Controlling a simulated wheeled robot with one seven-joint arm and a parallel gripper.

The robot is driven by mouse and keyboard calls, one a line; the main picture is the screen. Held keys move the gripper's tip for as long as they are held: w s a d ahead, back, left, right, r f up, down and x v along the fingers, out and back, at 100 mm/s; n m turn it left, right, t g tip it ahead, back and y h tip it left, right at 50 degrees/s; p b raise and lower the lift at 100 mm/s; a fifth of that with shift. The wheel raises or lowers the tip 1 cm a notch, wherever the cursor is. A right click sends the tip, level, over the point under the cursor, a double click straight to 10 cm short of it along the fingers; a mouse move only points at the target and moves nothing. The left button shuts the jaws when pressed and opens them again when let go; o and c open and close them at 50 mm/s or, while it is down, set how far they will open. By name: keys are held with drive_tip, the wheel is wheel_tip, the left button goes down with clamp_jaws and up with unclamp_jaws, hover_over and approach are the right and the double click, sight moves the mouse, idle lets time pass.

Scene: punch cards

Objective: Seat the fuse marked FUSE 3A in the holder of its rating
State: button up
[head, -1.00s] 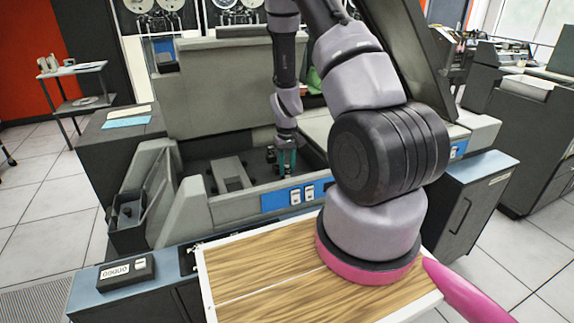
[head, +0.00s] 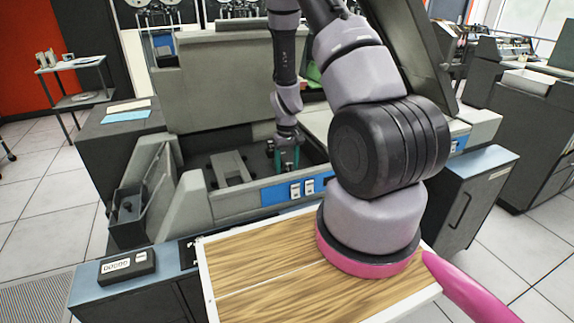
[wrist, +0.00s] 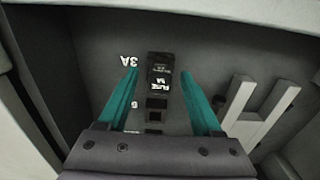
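In the wrist view a black fuse block (wrist: 160,75) with white "FUSE" lettering stands between my gripper's fingers; its rating is too small to read surely. It is beside a white "3A" mark (wrist: 129,61) on the bay floor. Whether it sits fully down in a holder is hidden. My gripper (wrist: 160,72) has its two teal fingers apart, with a visible gap on each side of the block. Smaller dark holder parts (wrist: 157,103) line up below the block, beside another mark that I cannot read surely. In the head view my gripper (head: 287,160) is low inside the open bay.
The bay's front wall (head: 235,203) carries blue switch panels. A raised lid (head: 220,85) stands behind. A wooden-topped surface (head: 260,265) lies in front.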

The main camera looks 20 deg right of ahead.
sight(287, 163)
wheel_tip(287, 163, up, 11)
idle(0.6)
drive_tip(key=shift+f, duration=0.1)
